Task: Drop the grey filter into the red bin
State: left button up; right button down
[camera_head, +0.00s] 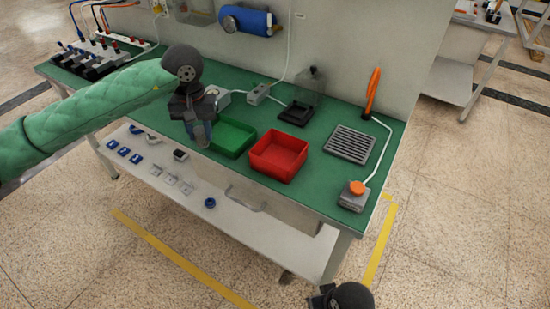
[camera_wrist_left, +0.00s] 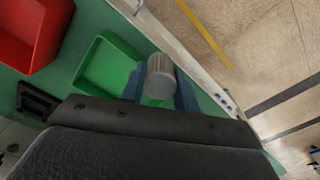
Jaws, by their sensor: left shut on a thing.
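The grey filter (camera_wrist_left: 161,78) is a ribbed grey cylinder in the left wrist view. My left gripper (camera_wrist_left: 160,90) is shut on it, with a blue finger on either side. In the head view, my left gripper (camera_head: 201,138) hangs just left of the green bin, near the front edge of the bench; the filter is hard to make out there. The red bin (camera_head: 279,157) stands to the right of the green bin, open and apparently empty. It also shows in the left wrist view (camera_wrist_left: 28,35). Part of my right arm's end (camera_head: 335,297) shows at the bottom edge, its fingers unclear.
The green bin (camera_head: 232,138) stands between my left gripper and the red bin. A grey grate (camera_head: 350,144) and a box with an orange button (camera_head: 356,193) lie right of the red bin. A black stand (camera_head: 297,112) is behind it. A lower shelf (camera_head: 235,217) holds small parts.

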aim_at(273, 162)
jog(key=k, duration=0.3)
jog(key=k+j+z, duration=0.1)
jog(key=j, duration=0.2)
jog(key=k+j, duration=0.15)
jog(key=j, duration=0.15)
jog(key=k+j+z, duration=0.15)
jog(key=j, duration=0.15)
jog(key=z, duration=1.2)
